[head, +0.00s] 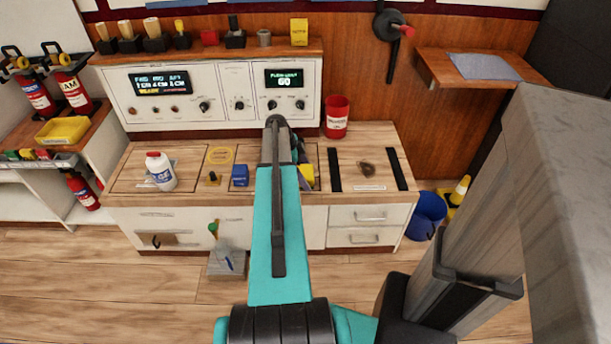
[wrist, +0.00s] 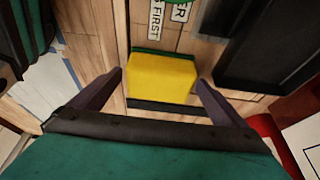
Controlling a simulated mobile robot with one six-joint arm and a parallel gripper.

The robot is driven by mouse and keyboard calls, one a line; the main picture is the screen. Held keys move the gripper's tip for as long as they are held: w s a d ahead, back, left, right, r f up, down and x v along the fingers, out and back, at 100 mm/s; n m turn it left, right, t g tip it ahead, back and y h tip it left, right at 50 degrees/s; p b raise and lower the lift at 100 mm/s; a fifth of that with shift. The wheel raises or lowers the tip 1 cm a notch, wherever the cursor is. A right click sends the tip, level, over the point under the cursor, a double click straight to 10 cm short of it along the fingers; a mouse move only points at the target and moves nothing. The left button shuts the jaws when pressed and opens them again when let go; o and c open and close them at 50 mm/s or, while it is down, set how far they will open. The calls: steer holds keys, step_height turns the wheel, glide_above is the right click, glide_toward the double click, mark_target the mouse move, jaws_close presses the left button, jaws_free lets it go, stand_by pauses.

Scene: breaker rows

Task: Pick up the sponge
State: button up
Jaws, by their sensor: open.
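The sponge (wrist: 162,77) is a yellow block with a dark green layer along its far edge. In the wrist view it lies on the wooden counter, between and just beyond the fingers of my gripper (wrist: 160,85). The fingers are open, one on each side of it, with a gap to the sponge on both sides; I cannot tell their height above it. In the head view a yellow part of the sponge (head: 307,174) shows to the right of my arm, which hides the rest of it and most of the gripper.
On the counter (head: 270,190) stand a white bottle (head: 160,171), a blue block (head: 240,175) and a red cup (head: 337,116). Black strips (head: 335,170) lie right of the sponge. A control panel (head: 215,90) rises behind. The counter's front right is mostly clear.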

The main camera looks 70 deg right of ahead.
mark_target(308, 172)
stand_by(0.3)
steer(key=c, duration=1.1)
steer(key=shift+r, duration=0.85)
step_height(308, 172, up, 2)
steer(key=shift+a+r, duration=0.1)
steer(key=shift+a, duration=0.05)
steer(key=s+a, duration=0.1)
steer(key=a, duration=0.4)
steer(key=s+a, duration=0.1)
steer(key=a, duration=0.4)
steer(key=a+r, duration=0.1)
steer(key=a, duration=0.4)
steer(key=shift+s+a, duration=0.25)
steer(key=shift+s, duration=0.15)
